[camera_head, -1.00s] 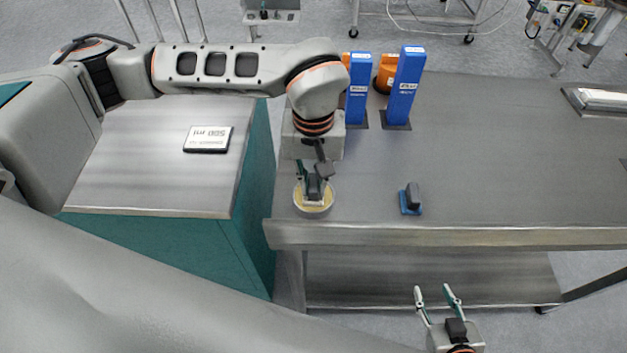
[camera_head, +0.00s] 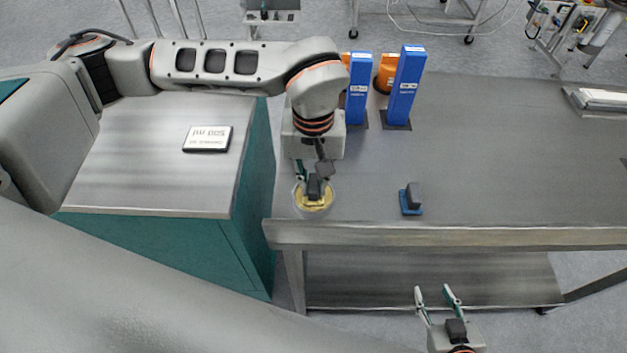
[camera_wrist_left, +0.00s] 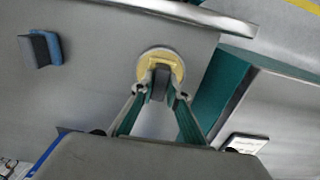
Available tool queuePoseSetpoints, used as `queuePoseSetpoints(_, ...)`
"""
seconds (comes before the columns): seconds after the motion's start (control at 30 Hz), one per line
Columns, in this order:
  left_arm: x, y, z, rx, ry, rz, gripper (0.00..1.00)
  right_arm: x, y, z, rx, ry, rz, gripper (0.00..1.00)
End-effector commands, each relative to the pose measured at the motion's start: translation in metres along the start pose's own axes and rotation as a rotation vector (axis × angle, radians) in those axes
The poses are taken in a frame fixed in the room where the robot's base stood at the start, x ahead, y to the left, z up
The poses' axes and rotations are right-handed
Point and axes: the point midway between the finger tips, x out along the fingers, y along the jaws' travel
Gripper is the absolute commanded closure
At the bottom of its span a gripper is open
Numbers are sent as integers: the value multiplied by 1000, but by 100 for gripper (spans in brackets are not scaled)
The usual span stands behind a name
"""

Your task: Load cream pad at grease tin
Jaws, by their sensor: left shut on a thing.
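The grease tin (camera_head: 300,204) is a round, shallow tin with yellow grease, near the table's front left corner. It also shows in the left wrist view (camera_wrist_left: 143,66). My left gripper (camera_head: 313,183) points down at the tin and is shut on the dark handle of a pad (camera_head: 314,188). The pad is at the yellow grease inside the rim; its underside is hidden. In the left wrist view the fingers (camera_wrist_left: 160,92) close on the dark handle (camera_wrist_left: 160,80). My right gripper (camera_head: 437,294) is open and empty in front of the table, below its edge.
A blue pad with a dark handle (camera_head: 411,199) lies on the table (camera_head: 500,170) to the right. Two blue upright boxes (camera_head: 405,88) and an orange object (camera_head: 383,76) stand behind. A labelled plate (camera_head: 208,139) lies on the left cabinet. The table's right middle is clear.

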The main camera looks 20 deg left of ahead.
Motion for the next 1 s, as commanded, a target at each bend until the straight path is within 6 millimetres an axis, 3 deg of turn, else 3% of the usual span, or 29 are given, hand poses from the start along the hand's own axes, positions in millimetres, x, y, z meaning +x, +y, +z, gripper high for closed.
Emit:
queuePoseSetpoints(0.27,-3,-1,1,1,-2,-3,100,-1,0,-2,0,0,0,60)
queuePoseSetpoints(1.0,-58,0,0,0,0,-1,100,-16,4,-24,0,0,1,60)
